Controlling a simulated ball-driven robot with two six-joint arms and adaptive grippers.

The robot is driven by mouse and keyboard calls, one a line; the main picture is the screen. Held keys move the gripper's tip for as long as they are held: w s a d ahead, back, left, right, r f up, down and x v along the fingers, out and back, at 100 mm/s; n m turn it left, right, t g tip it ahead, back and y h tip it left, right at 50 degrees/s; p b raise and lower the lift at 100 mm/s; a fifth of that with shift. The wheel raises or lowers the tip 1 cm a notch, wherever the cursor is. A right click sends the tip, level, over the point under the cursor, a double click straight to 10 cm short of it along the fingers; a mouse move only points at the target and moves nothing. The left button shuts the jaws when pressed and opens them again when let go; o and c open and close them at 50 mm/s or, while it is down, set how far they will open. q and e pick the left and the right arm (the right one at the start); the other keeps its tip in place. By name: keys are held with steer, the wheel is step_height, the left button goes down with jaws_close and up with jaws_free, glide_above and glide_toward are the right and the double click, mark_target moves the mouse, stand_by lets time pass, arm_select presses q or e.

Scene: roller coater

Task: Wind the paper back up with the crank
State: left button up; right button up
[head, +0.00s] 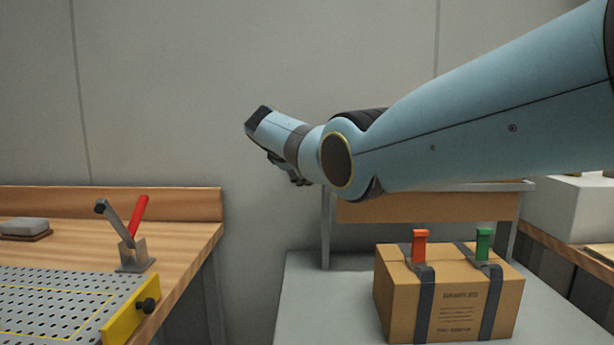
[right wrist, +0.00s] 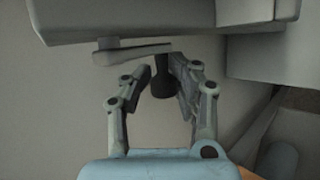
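In the right wrist view, my right gripper (right wrist: 160,75) has its two fingers apart, one on each side of a dark upright knob. The knob, which looks like the crank handle (right wrist: 162,84), hangs below a flat grey crank arm (right wrist: 132,53). A narrow gap shows between the left finger and the knob; the right finger is close to it, and I cannot tell if they touch. In the head view, my right gripper (head: 288,174) is mostly hidden behind my wrist. The crank does not show there. No paper is recognisable in either view. My left gripper is out of view.
A grey housing (right wrist: 90,22) lies across the top of the wrist view. In the head view, a strapped cardboard box (head: 450,300) stands on a grey surface below my arm. A wooden bench (head: 190,245) at left bears a perforated plate (head: 60,295) and a red-handled clamp (head: 138,213).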

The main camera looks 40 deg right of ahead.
steer(key=o, duration=0.4)
steer(key=shift+w+a+r, duration=0.1)
steer(key=shift+a+r, duration=0.05)
steer(key=shift+a, duration=0.2)
steer(key=shift+o, duration=0.2)
steer(key=shift+d, duration=0.15)
steer(key=v, duration=1.2)
steer(key=shift+f, duration=0.2)
